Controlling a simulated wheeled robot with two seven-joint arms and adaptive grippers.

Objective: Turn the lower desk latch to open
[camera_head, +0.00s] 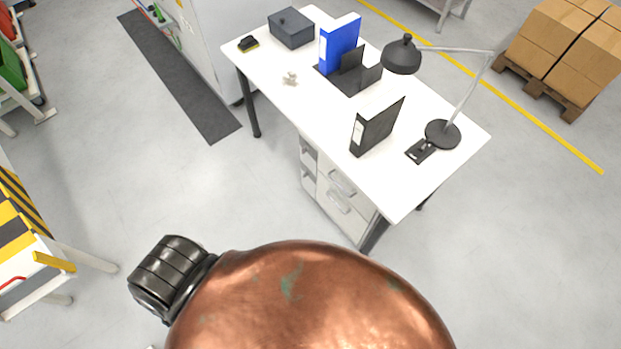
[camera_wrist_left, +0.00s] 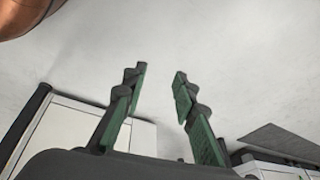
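The white desk (camera_head: 290,105) stands in the middle of the head view, with a drawer cabinet under its near end. The cabinet front has an upper handle (camera_head: 342,183) and a lower handle (camera_head: 339,202), both small and pale. A separate latch cannot be made out, nor how it is turned. The drawers look closed. My left gripper (camera_wrist_left: 160,76) shows only in the left wrist view. Its green-padded fingers are apart, with nothing held between them. No handle shows between the fingers. My right gripper is in neither view.
A lamp (camera_head: 402,58), black binder (camera_head: 377,127), blue binder (camera_head: 340,44) and dark box (camera_head: 291,28) stand on the desk. Boxes on a pallet (camera_head: 540,87) are at right. A striped yellow-black table (camera_head: 18,225) is at left. Open floor lies left of the desk.

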